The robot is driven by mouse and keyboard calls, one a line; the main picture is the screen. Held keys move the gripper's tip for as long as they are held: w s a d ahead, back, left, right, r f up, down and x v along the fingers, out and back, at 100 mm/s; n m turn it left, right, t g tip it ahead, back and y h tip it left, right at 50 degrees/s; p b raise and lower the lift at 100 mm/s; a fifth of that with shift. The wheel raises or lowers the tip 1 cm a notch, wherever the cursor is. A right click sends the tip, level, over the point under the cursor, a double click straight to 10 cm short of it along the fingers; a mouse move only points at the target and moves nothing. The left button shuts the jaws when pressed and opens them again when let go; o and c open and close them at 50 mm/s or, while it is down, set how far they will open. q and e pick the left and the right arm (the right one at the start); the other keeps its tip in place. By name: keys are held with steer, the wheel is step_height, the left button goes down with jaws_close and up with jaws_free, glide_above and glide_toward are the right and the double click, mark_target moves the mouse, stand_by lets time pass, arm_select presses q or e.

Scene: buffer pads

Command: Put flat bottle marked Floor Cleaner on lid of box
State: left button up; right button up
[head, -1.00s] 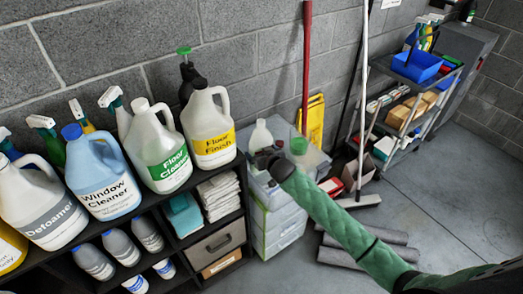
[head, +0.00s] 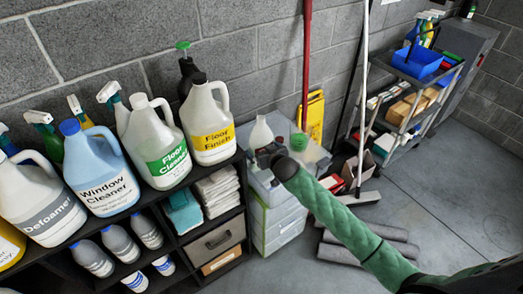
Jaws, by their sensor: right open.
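A white jug with a green label marked Floor Cleaner (head: 158,145) stands upright on top of the black shelf, between the Window Cleaner and Floor Finish jugs. A stack of translucent plastic boxes (head: 277,228) stands on the floor right of the shelf. On the top box are a white bottle (head: 261,133) and a green-topped item (head: 298,142). My right gripper (head: 262,160) is open over the lid, close to the white bottle; whether it touches is unclear. My arm hides part of the lid. My left gripper is out of view.
Jugs marked Window Cleaner (head: 100,178), Defoamer (head: 40,205) and Floor Finish (head: 211,125) crowd the shelf top, with spray bottles behind. A red pole (head: 306,60) and a yellow sign (head: 313,115) lean at the wall. A loaded cart (head: 405,100) stands right. Open floor lies at right.

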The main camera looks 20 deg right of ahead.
arm_select(q)
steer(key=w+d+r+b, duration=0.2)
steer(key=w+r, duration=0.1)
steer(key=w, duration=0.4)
steer(key=shift+b, duration=0.4)
arm_select(e)
steer(key=v, duration=0.9)
steer(key=shift+s, duration=0.3)
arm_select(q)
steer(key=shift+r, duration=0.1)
arm_select(e)
steer(key=shift+d, duration=0.1)
